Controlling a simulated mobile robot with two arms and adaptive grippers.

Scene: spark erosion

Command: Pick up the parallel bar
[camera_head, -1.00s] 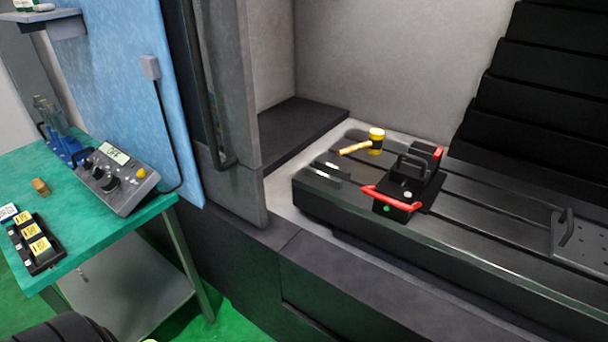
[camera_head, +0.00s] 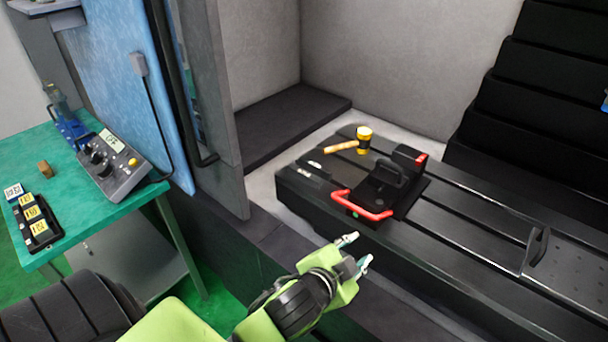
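Two small, bright metal pieces, perhaps parallel bars, lie near the left end of the dark slotted machine table (camera_head: 450,222). One is the farther metal piece (camera_head: 314,165); the other is the nearer metal piece (camera_head: 303,174). They are too small to tell which is the parallel bar. My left gripper (camera_head: 357,250) is in front of the table's front edge, right of and nearer than these pieces. Its fingers are apart with nothing between them. My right gripper is not in view.
A black vise-like fixture with a red handle (camera_head: 362,204) stands right of the metal pieces. A yellow mallet (camera_head: 363,141) lies behind them. A perforated plate with a handle (camera_head: 537,250) is at right. A green bench (camera_head: 75,205) stands left, bearing a control box (camera_head: 112,168).

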